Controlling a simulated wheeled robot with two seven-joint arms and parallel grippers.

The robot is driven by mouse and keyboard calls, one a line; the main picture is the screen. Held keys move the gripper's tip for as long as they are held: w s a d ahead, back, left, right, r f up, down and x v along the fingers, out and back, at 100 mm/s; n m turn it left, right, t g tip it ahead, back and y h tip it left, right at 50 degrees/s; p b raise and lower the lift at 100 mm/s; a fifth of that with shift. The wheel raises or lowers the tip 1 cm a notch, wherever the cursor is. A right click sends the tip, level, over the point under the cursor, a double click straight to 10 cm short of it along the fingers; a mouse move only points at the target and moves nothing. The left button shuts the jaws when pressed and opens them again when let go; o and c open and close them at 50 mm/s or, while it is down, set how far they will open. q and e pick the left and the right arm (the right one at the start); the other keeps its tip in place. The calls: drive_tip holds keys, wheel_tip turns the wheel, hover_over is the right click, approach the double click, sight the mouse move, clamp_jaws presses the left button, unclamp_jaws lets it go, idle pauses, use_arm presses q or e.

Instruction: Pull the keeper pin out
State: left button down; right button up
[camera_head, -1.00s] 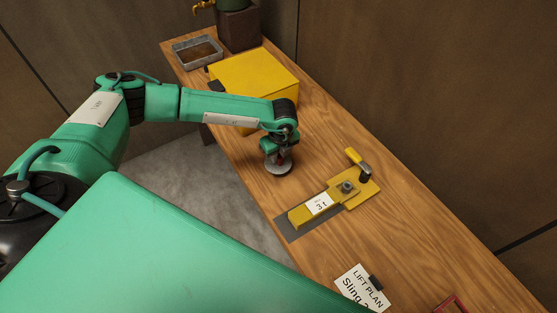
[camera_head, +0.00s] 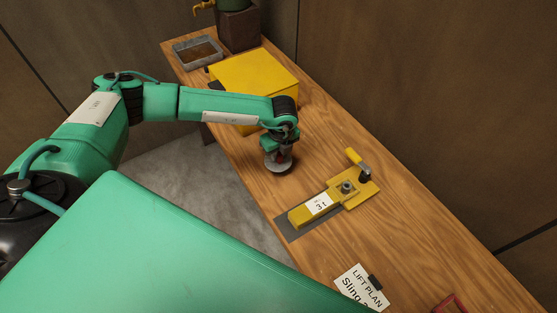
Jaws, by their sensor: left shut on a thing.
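My left gripper (camera_head: 279,148) points down over the wooden bench, left of the yellow clamp. The yellow clamp (camera_head: 327,204), labelled "3 t", lies on a dark grey plate. It has a square grey nut (camera_head: 347,187) and a lever with a yellow grip (camera_head: 353,156) leaning up. I cannot tell which part is the keeper pin, or whether it is the held thing. My right gripper is not in view.
A yellow box (camera_head: 255,80) stands behind my left gripper on the bench (camera_head: 420,240). A grey tray (camera_head: 197,52) is at the far end. A "LIFT PLAN" card (camera_head: 360,287) and a red item (camera_head: 452,305) lie in front. A wall bounds the right side.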

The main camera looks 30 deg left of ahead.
use_arm(q)
drive_tip(key=shift+r+p, duration=2)
drive_tip(key=shift+r, duration=1.9)
